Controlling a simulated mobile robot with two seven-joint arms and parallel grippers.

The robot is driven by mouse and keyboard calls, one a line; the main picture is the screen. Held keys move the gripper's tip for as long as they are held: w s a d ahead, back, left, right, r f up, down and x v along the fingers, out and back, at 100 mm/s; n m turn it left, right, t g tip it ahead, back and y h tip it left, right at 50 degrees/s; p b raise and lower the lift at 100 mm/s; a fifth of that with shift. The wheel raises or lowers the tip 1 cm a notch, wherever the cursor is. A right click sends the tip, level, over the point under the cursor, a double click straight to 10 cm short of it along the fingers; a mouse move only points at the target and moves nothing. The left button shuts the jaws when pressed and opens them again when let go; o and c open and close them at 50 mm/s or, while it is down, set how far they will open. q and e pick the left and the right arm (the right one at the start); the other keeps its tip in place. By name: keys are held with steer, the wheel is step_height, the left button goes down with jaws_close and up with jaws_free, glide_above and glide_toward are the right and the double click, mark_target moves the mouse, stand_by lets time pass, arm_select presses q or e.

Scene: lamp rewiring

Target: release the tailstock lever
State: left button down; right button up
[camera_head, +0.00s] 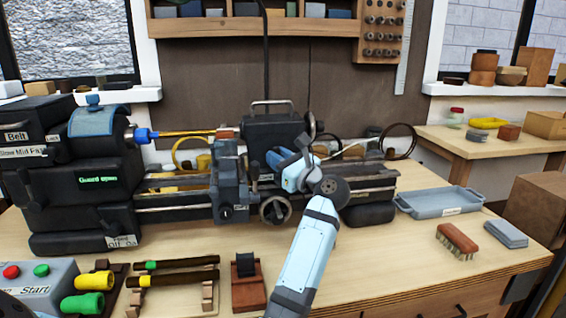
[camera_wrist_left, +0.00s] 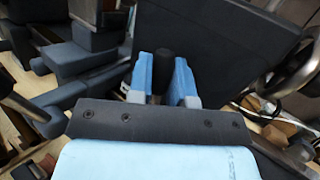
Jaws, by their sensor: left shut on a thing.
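The dark tailstock (camera_head: 270,132) stands on the lathe bed, with a metal handle on top. My left arm reaches up from the bottom, and its gripper (camera_head: 283,166) is at the tailstock's front. In the left wrist view, the two blue fingers of the left gripper (camera_wrist_left: 162,80) are shut on a black upright handle, the tailstock lever (camera_wrist_left: 163,64). The dark tailstock body (camera_wrist_left: 225,45) is right beside it. In the head view the lever is hidden by the gripper. My right gripper is not in view.
A handwheel (camera_head: 275,210) sits below and left of the gripper. The headstock (camera_head: 85,165) is at the left. A blue-grey tray (camera_head: 440,201), a brush (camera_head: 457,241) and a wooden block stand (camera_head: 248,290) are on the bench. The front right of the bench is mostly clear.

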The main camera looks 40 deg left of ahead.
arm_select(q)
steer(key=shift+w+d+m, duration=0.2)
steer(key=shift+w+m, duration=0.05)
steer(key=shift+m, duration=0.35)
steer(key=shift+w+d+m+t+y, duration=0.2)
steer(key=shift+m+t+y, duration=0.2)
steer(key=shift+m, duration=0.15)
steer(key=shift+w+d+m+t+y, duration=0.15)
steer(key=shift+m+t+y, duration=0.2)
steer(key=shift+m, duration=0.2)
steer(key=m+t, duration=0.1)
steer(key=w+m+t, duration=0.1)
steer(key=m, duration=0.1)
steer(key=shift+d+y, duration=0.35)
steer(key=m, duration=0.1)
steer(key=t, duration=0.1)
steer(key=m, duration=0.1)
steer(key=shift+w+d+f+m+t+p, duration=0.15)
steer(key=shift+w+d+m+t+p, duration=0.1)
steer(key=shift+w+m+t+p, duration=0.1)
steer(key=shift+d+f+m+t, duration=0.15)
steer(key=shift+m+t, duration=0.35)
steer(key=shift+m, duration=0.15)
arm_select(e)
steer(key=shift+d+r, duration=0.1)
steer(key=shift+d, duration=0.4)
arm_select(q)
steer(key=shift+w, duration=0.1)
